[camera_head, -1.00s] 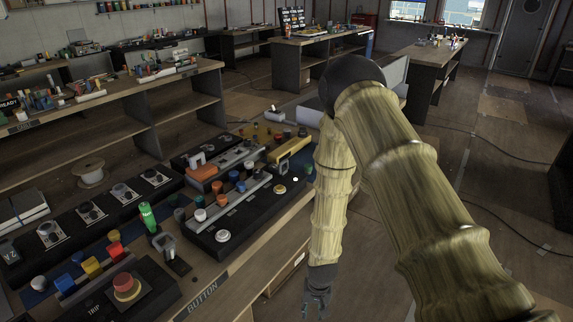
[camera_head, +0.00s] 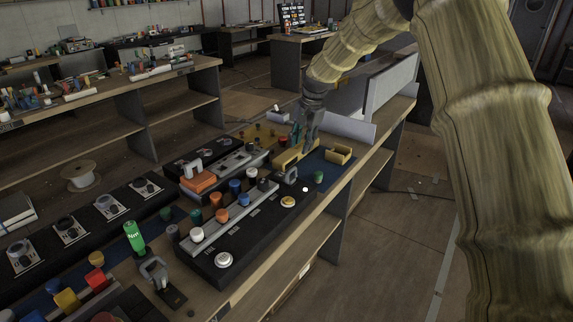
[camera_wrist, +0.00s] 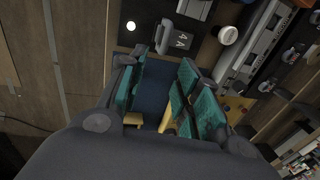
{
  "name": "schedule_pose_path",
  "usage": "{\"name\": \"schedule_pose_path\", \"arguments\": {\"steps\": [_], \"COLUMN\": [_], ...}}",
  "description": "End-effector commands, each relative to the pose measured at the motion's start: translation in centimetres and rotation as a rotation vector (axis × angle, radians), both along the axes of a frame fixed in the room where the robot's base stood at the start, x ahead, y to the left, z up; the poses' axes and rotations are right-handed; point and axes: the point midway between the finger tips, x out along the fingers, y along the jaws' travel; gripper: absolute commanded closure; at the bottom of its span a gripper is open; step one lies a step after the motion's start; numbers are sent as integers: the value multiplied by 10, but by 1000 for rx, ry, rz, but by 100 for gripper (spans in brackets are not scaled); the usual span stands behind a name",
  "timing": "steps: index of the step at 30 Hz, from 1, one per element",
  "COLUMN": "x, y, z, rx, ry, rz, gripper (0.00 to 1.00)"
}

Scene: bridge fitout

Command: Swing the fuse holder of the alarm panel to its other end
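The black panel (camera_head: 247,232) with coloured caps and round buttons lies on the near bench; I take it for the alarm panel. At its far right end stands a small grey handle (camera_head: 290,175), possibly the fuse holder. In the wrist view this grey handle (camera_wrist: 163,38) is beside a dark "4 A" label (camera_wrist: 183,40), just ahead of the fingers. My gripper (camera_head: 301,146) is above the bench beyond the handle, near a yellow block (camera_head: 284,160). In the wrist view my gripper (camera_wrist: 162,70) has its teal pads apart, with nothing clearly held between them.
A yellow open box (camera_head: 338,154) and a green knob (camera_head: 318,177) stand on the blue mat to the right. A grey upright board (camera_head: 392,87) rises behind.

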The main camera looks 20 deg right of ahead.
Motion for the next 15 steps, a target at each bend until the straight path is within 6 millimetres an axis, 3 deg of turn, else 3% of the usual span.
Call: {"name": "schedule_pose_path", "arguments": {"steps": [5,15], "x": [-1,21], "y": [24,37], "z": [-12,-78], "rx": [0,1], "ry": [-6,8], "rz": [25,31], "gripper": [67,67]}}
